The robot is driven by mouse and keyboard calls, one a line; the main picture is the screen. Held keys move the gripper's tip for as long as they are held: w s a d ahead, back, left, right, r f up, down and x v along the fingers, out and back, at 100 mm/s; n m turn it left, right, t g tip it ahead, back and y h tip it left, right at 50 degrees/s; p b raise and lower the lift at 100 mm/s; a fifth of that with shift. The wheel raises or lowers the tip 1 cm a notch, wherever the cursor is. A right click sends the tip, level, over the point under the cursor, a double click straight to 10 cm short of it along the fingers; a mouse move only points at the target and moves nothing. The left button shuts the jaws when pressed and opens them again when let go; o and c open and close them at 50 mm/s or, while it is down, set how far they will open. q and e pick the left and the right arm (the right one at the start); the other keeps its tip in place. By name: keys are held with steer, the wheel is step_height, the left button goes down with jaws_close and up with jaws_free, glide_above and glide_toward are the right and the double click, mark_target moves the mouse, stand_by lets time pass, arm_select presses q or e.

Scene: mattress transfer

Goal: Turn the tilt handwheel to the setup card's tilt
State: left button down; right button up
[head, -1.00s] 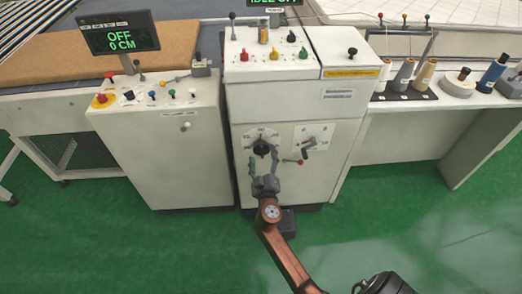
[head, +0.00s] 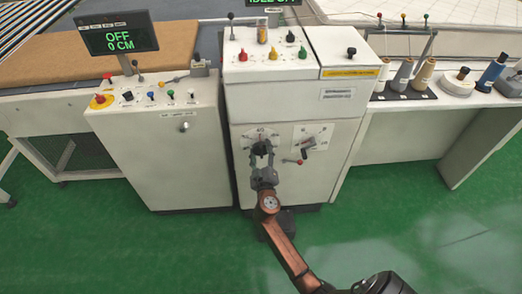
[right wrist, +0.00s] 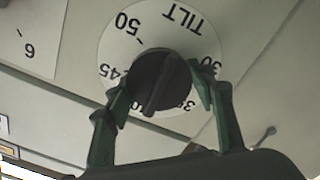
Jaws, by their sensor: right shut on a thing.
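The tilt handwheel is a dark round knob (head: 260,148) with a raised ridge. It sits on a white dial on the front of the middle cabinet. In the right wrist view, the knob (right wrist: 161,82) hides part of the dial (right wrist: 118,50). The dial appears upside down, with TILT, 50, 45 and 30 readable and another number partly covered. My right gripper (head: 262,163) is shut on the knob, with a green-padded finger on each side in the right wrist view (right wrist: 161,90). My left gripper is not in view. I cannot make out a setup card.
A second dial with a red-tipped lever (head: 292,161) is just right of the handwheel. The left console (head: 160,150) has a display reading OFF, 0 CM (head: 118,40). Thread spools (head: 424,75) stand on the right table. The green floor in front is clear.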

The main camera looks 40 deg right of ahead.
steer(key=c, duration=0.4)
steer(key=shift+n, duration=0.4)
steer(key=n+p, duration=0.1)
steer(key=n, duration=0.3)
steer(key=shift+n, duration=0.3)
steer(key=shift+f+n, duration=0.1)
steer(key=shift+n, duration=0.4)
steer(key=shift+n+p, duration=0.45)
steer(key=shift+n, duration=0.75)
arm_select(q)
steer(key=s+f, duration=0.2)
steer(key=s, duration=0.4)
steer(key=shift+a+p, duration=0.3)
steer(key=shift+p, duration=0.1)
arm_select(e)
steer(key=shift+f+n, duration=0.15)
steer(key=shift+n, duration=1.15)
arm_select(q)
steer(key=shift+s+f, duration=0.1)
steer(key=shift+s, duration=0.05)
